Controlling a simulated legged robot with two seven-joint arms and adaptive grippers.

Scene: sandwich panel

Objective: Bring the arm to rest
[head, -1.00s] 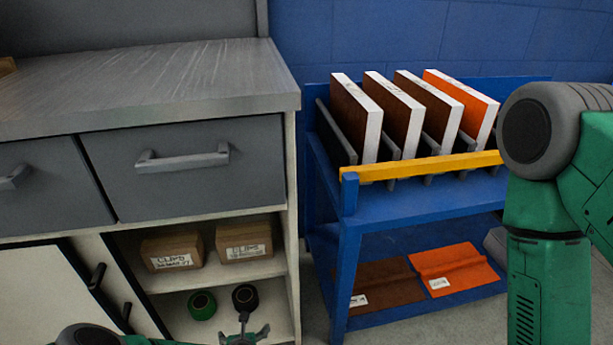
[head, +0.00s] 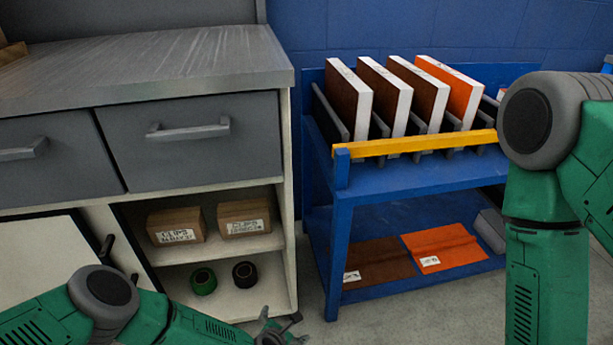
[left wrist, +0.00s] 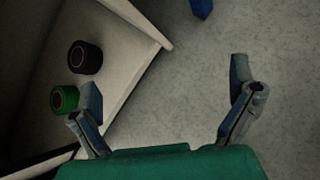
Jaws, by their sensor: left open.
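My left arm (head: 160,312) comes in low from the left in the head view. Its gripper (head: 282,330) is at the bottom edge of the picture, in front of the cabinet's lower shelf and partly cut off. In the left wrist view the same gripper (left wrist: 165,95) is open, with its fingers wide apart and bare floor between them. My right arm (head: 548,210) stands at the right of the head view. Its gripper is out of view.
A green tape roll (head: 204,281) and a black one (head: 245,272) sit on the lower shelf, under two clip boxes (head: 176,226). A blue rack (head: 420,180) holds several upright panels (head: 387,97). Grey floor (head: 390,325) lies clear in front of the rack.

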